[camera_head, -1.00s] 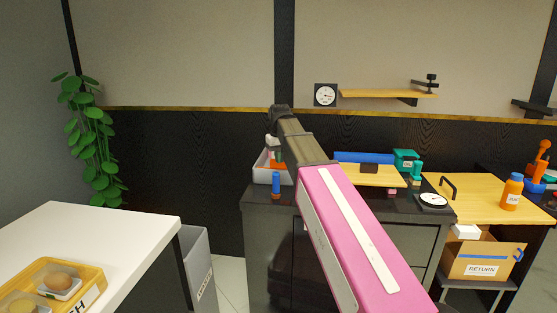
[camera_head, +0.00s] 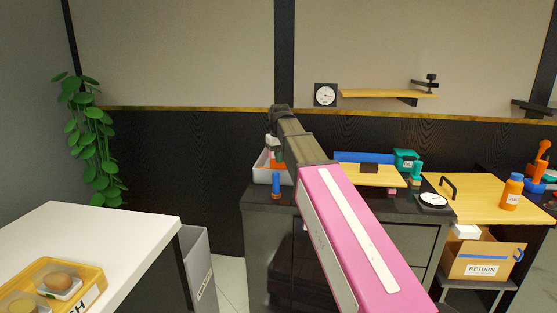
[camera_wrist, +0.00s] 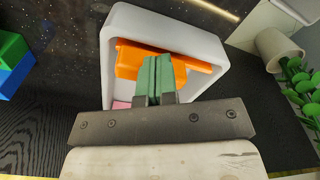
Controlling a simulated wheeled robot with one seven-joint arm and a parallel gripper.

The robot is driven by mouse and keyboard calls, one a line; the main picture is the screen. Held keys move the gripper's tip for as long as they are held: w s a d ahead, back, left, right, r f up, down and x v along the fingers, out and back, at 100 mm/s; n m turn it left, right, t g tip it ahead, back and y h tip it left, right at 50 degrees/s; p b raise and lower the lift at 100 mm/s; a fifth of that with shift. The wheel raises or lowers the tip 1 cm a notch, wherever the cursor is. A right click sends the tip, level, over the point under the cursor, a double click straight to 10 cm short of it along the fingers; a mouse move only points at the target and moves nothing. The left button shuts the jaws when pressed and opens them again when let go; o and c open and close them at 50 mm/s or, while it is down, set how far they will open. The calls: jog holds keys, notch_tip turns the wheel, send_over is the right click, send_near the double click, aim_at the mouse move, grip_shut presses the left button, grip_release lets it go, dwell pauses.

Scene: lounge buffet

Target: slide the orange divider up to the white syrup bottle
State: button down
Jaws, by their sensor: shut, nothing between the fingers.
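The orange divider (camera_wrist: 195,66) lies across the inside of a white open bin (camera_wrist: 118,42) in the wrist view. In the head view the bin (camera_head: 262,174) stands at the left end of the dark counter, with a little of the orange divider (camera_head: 279,166) showing. My gripper (camera_wrist: 157,62) has green fingertips close together, with nothing between them. They are over the bin, in front of the divider; I cannot tell whether they touch it. I cannot make out the white syrup bottle for sure in either view.
A small blue and orange item (camera_head: 276,184) stands on the counter in front of the bin. A blue-backed wooden board (camera_head: 365,174) and a teal box (camera_head: 405,160) are to the right. A pink piece (camera_wrist: 120,104) shows inside the bin near my gripper.

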jog(key=shift+s+d+f+g, duration=0.15)
jog(key=shift+s+f, duration=0.2)
jog(key=shift+f, duration=0.3)
jog(key=shift+s+d+f+g, duration=0.15)
jog(key=shift+s+f, duration=0.2)
jog(key=shift+f, duration=0.25)
jog(key=shift+w+d, duration=0.2)
jog(key=shift+w, duration=1.35)
jog(key=shift+s, duration=0.4)
jog(key=shift+w+a+r, duration=0.1)
jog(key=shift+w+r, duration=0.2)
jog(key=shift+r, duration=0.55)
jog(key=shift+w+r, duration=0.3)
jog(key=shift+r, duration=0.5)
jog(key=shift+w+a+r, duration=0.1)
jog(key=shift+r, duration=0.85)
jog(key=shift+w+a+r, duration=0.1)
jog(key=shift+r, duration=0.85)
